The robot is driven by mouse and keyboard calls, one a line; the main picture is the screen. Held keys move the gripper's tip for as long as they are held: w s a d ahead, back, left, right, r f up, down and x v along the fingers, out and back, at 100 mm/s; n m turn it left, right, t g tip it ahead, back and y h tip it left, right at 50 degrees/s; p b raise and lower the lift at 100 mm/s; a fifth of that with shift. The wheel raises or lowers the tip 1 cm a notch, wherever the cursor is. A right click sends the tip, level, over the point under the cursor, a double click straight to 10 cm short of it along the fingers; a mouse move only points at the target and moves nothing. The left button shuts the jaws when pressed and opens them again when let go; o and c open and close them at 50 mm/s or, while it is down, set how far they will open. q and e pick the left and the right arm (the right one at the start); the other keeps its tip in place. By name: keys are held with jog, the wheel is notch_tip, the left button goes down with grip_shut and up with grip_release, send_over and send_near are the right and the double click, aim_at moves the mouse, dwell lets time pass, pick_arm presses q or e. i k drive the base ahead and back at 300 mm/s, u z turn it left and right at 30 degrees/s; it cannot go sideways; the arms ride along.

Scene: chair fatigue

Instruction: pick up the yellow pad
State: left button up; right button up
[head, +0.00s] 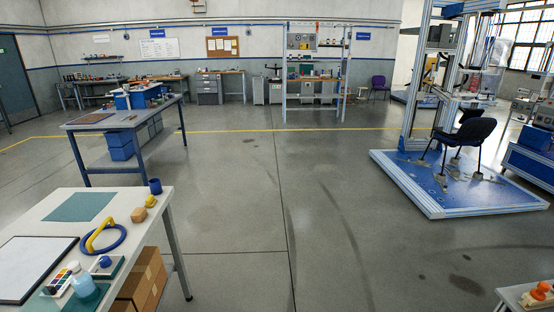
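A small yellow piece (150,201) lies near the right edge of the white table at the lower left; it may be the yellow pad, but it is too small to be sure. A tan block (139,215) is just in front of it, and a blue cup (155,186) stands behind it at the table corner. A larger curved yellow piece (98,233) rises by a blue ring (117,246) on the same table. Neither of my grippers is in view.
The white table (125,199) also carries a teal mat (79,207), a framed white board (32,266) and a bottle (82,280). Cardboard boxes (143,283) sit under it. A blue workbench (115,124) stands beyond. The floor (270,220) to the right is open, up to a blue platform (440,190) with a chair.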

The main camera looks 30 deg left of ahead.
aim_at(150, 202)
jog(key=u, duration=0.65)
jog(key=i, duration=2)
jog(key=u, duration=2)
jog(key=i, duration=1.05)
jog(key=u, duration=0.7)
